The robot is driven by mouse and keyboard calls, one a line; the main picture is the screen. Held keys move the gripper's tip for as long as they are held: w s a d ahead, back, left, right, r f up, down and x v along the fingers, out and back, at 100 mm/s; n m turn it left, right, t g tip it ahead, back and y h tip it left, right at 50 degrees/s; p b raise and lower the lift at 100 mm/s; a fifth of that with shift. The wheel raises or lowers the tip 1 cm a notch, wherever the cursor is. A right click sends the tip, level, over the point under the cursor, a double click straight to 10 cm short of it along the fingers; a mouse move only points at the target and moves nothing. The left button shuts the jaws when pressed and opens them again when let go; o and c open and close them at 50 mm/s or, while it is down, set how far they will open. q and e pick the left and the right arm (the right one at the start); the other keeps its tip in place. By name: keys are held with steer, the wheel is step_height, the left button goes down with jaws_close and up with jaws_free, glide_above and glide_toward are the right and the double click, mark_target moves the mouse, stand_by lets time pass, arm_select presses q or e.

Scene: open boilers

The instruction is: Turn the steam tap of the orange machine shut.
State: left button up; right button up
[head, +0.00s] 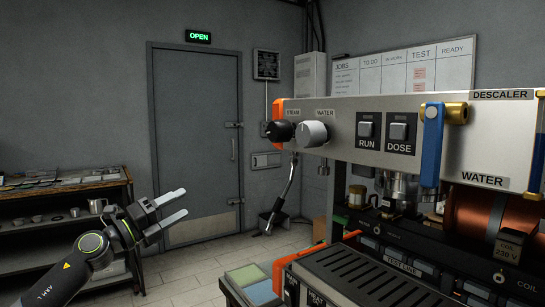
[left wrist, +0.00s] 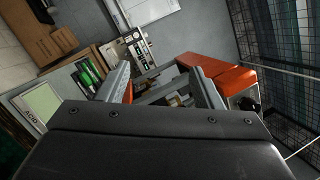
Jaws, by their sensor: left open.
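The orange machine (head: 345,122) has a steel front panel and an orange side and fills the right of the head view. Its steam tap (head: 280,131) is a black knob under the label STEAM at the panel's left end. A grey water knob (head: 313,133) sits just right of it. My left gripper (head: 184,203) is open and empty, left of and lower than the steam tap, apart from it. In the left wrist view its two fingers (left wrist: 160,76) are spread, with orange panels (left wrist: 225,78) and a black knob (left wrist: 247,104) to the right. My right gripper is not in view.
A steam wand (head: 291,182) hangs below the knobs, angled down left. RUN and DOSE switches (head: 367,130) sit right of the water knob. A dark shelf (head: 60,232) with cups stands left. A grey door (head: 197,130) is behind. Open air lies between gripper and machine.

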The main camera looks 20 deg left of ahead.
arm_select(q)
steer(key=s+d+r+m+g+h, duration=0.2)
steer(key=s+d+r+m, duration=0.25)
steer(key=r, duration=0.25)
steer(key=s+d+r+m+g+h, duration=0.1)
steer(key=s+d+r+m, duration=0.25)
steer(key=r+m, duration=0.2)
steer(key=m+g+y, duration=0.2)
steer(key=m, duration=0.4)
glide_toward(272, 130)
steer(key=p+x, duration=0.8)
steer(key=p, duration=0.1)
steer(key=shift+w+d, duration=0.15)
steer(key=shift+w, duration=0.1)
steer(key=shift+w+d+p, duration=0.4)
steer(key=shift+w+d, duration=0.05)
steer(key=shift+w, duration=0.1)
steer(key=shift+c, duration=0.4)
